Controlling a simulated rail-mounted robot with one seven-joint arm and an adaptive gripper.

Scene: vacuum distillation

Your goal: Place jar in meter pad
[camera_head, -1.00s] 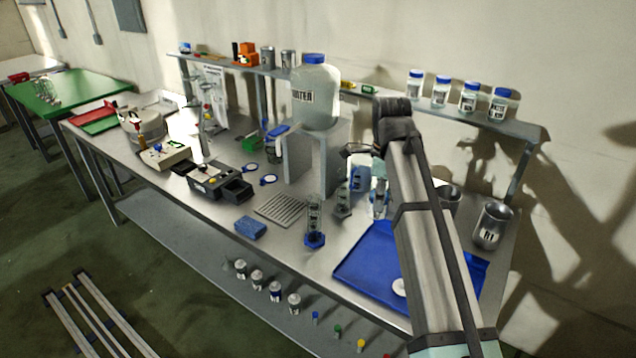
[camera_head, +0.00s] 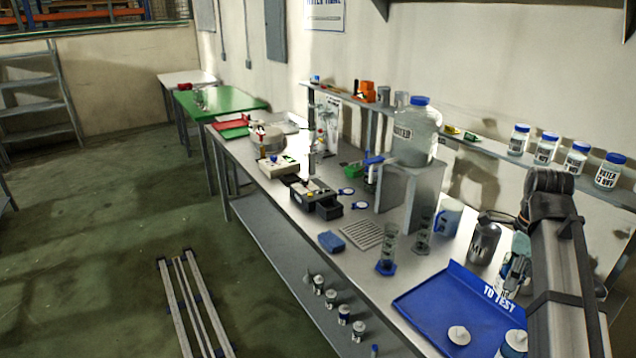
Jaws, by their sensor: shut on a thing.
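My gripper (camera_head: 514,272) is at the right, beside my arm and over the back of the blue "TO TEST" tray (camera_head: 429,295). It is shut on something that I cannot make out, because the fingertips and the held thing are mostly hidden. A small white-lidded jar (camera_head: 458,336) sits on the tray, and another (camera_head: 514,346) is at the tray's front right. Dark meter boxes (camera_head: 316,197) stand left of the bench middle; I cannot tell which surface is the meter pad.
A grey stand (camera_head: 411,186) holds a large water bottle (camera_head: 416,140). A metal can (camera_head: 483,242), a blue-and-white mug (camera_head: 448,216) and blue-based cylinders (camera_head: 387,252) stand near the tray. A slotted grey plate (camera_head: 362,235) and blue sponge (camera_head: 331,242) lie left. Several blue-capped jars (camera_head: 577,158) line the shelf.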

